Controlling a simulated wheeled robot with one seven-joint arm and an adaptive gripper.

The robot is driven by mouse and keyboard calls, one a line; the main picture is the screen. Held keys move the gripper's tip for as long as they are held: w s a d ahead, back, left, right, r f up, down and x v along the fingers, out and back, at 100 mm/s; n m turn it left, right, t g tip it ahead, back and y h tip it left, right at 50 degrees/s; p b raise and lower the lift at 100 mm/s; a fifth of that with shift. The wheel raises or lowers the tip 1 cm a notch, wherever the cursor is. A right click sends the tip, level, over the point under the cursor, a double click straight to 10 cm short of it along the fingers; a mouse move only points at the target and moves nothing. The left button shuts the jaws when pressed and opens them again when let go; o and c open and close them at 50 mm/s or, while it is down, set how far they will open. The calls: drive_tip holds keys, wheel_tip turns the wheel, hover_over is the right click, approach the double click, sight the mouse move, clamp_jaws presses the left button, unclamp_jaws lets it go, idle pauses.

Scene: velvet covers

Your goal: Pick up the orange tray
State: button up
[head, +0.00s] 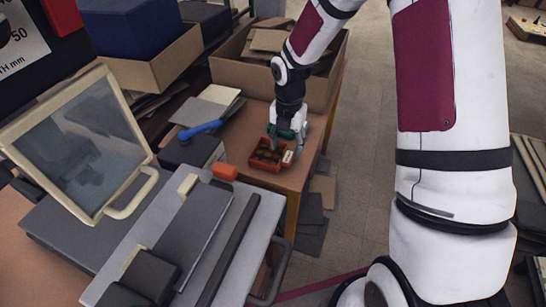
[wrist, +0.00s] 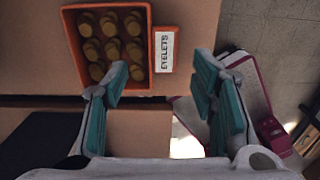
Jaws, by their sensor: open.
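The orange tray (head: 262,166) sits on the brown table top, below my gripper in the head view. It holds several brass-coloured round pieces. In the wrist view the orange tray (wrist: 151,50) is at the upper left, and a white label reading "EYELETS" (wrist: 166,50) is on its right side. My gripper (wrist: 160,82) is open with teal finger pads and nothing between them. In that view the left fingertip overlaps the tray's lower right part, and the right fingertip lies right of the label. In the head view my gripper (head: 287,143) hides part of the tray's far side; contact is unclear.
A cardboard box (head: 318,93) stands behind the tray on the table. A blue-handled tool (head: 200,129) lies to the left. A grey machine with a tilted framed screen (head: 80,140) fills the left front. The table's right edge is close to the tray, with open floor beyond.

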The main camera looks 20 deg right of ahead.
sight(287, 157)
drive_tip(key=shift+w+d+f+b, duration=0.1)
drive_tip(key=shift+d+f+b, duration=0.1)
drive_tip(key=shift+f, duration=1.25)
drive_tip(key=shift+d+f+b, duration=0.1)
drive_tip(key=shift+f+b, duration=0.1)
drive_tip(key=shift+f, duration=1.25)
drive_tip(key=shift+c, duration=0.4)
clamp_jaws()
